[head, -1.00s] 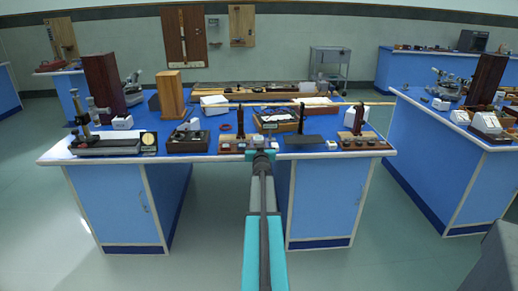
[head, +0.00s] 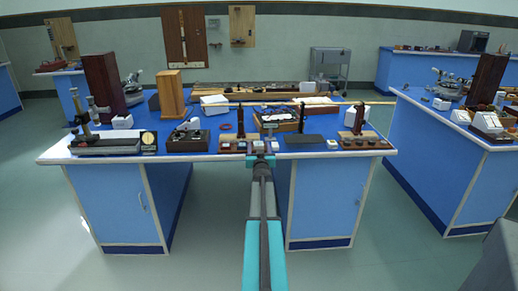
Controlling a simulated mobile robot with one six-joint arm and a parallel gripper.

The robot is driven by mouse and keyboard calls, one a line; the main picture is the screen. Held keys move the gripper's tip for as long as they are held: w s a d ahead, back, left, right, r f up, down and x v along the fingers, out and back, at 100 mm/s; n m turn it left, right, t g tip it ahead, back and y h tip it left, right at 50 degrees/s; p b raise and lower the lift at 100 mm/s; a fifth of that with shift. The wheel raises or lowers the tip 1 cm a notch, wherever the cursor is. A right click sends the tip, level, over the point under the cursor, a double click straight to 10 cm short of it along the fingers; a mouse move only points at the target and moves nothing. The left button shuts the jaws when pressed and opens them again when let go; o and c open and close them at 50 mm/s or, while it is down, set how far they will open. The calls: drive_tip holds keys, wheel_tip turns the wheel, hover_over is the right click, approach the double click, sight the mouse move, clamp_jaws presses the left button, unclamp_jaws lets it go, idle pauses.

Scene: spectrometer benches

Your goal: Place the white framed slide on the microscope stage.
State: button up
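My gripper (head: 261,159) is at the front edge of the middle blue bench, seen from behind at the end of my arm. It is too small and end-on to tell whether it is open or shut, and I see nothing clearly held in it. I cannot make out the white framed slide for certain; a small pale block (head: 332,144) lies right of my gripper on the bench. A microscope (head: 132,86) stands at the back left of the bench, partly behind a dark wooden block. Its stage is too small to make out.
The middle bench (head: 60,152) is crowded. An upright instrument (head: 82,118) stands at its front left, a black box (head: 187,140) nearer the middle, and a wooden stand (head: 358,124) at the right. Another bench (head: 440,165) stands at the right, across open floor.

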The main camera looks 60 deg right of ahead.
idle(0.4)
drive_tip(key=v, duration=1.3)
drive_tip(key=shift+s+a+b, duration=0.2)
drive_tip(key=shift+a+b, duration=0.2)
drive_tip(key=shift+b, duration=0.05)
idle(0.9)
